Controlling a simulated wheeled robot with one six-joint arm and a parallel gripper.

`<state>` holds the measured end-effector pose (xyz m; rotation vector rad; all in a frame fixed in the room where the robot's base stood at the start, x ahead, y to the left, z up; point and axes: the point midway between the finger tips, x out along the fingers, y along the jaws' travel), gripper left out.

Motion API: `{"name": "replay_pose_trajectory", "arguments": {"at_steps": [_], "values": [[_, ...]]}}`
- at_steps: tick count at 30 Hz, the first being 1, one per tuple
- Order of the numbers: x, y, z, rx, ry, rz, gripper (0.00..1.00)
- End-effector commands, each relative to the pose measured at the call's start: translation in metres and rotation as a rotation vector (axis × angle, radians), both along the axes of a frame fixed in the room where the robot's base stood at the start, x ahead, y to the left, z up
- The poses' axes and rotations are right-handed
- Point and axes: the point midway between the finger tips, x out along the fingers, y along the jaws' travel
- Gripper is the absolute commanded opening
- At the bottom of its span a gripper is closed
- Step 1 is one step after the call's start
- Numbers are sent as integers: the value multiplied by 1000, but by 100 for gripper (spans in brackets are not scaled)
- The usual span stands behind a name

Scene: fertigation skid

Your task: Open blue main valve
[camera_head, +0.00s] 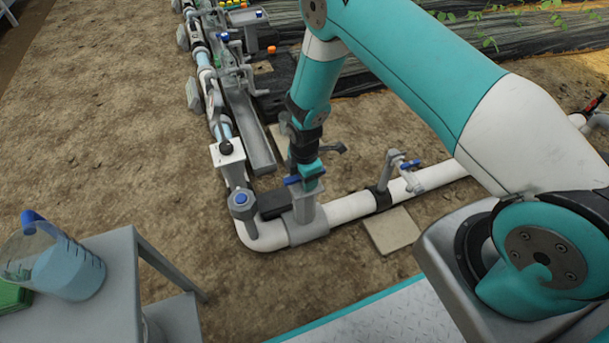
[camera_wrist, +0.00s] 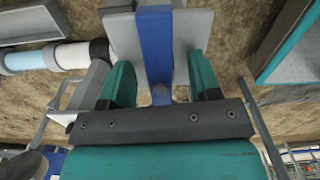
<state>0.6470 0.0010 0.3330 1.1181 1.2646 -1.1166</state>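The blue main valve handle (camera_head: 291,180) sits on top of a grey valve body (camera_head: 308,218) on the white pipe. In the wrist view the blue handle (camera_wrist: 155,45) is a long bar running between my fingers, with a grey plate behind it. My gripper (camera_head: 307,172) is over the valve and points down at it. In the wrist view my gripper (camera_wrist: 160,72) has its two teal fingers on either side of the handle, with gaps showing on both sides. It is open.
A white pipe (camera_head: 348,207) runs right from the valve, with a smaller blue-handled tap (camera_head: 411,164). A grey fitting with a blue cap (camera_head: 241,199) stands left of it. A grey table (camera_head: 112,262) with a jug (camera_head: 62,262) is at lower left. Bare soil lies around.

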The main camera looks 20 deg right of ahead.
Motion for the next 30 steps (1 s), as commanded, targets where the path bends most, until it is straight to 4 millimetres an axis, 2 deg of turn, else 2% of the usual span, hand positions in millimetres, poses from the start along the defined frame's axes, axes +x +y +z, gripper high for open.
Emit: {"name": "replay_pose_trajectory", "arguments": {"at_steps": [4, 7, 24, 30], "values": [[0, 0, 2, 0, 0, -1, 57], [0, 0, 12, 0, 0, -1, 57], [0, 0, 100, 0, 1, -2, 57], [-1, 0, 100, 0, 2, -2, 57]]}}
